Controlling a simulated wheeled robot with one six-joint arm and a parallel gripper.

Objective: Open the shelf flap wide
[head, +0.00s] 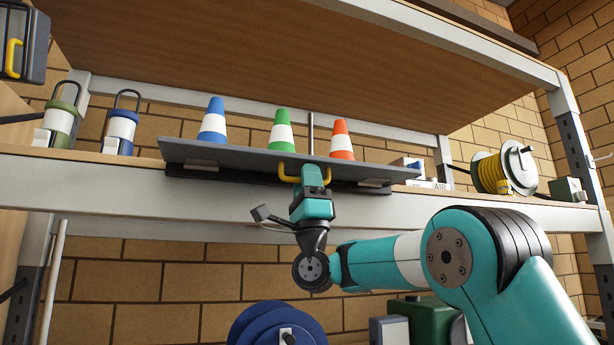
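The shelf flap (232,158) is a long dark grey panel along the front edge of the upper shelf. It leans outward, partly open, above a black strip. A yellow handle (281,170) is on its front, near the middle. My gripper (312,173) is at this handle, with a yellow end showing on each side. It appears shut on the handle's middle, though the fingertips are partly hidden.
A blue reel (277,325) is below. A shelf board (270,50) hangs overhead.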

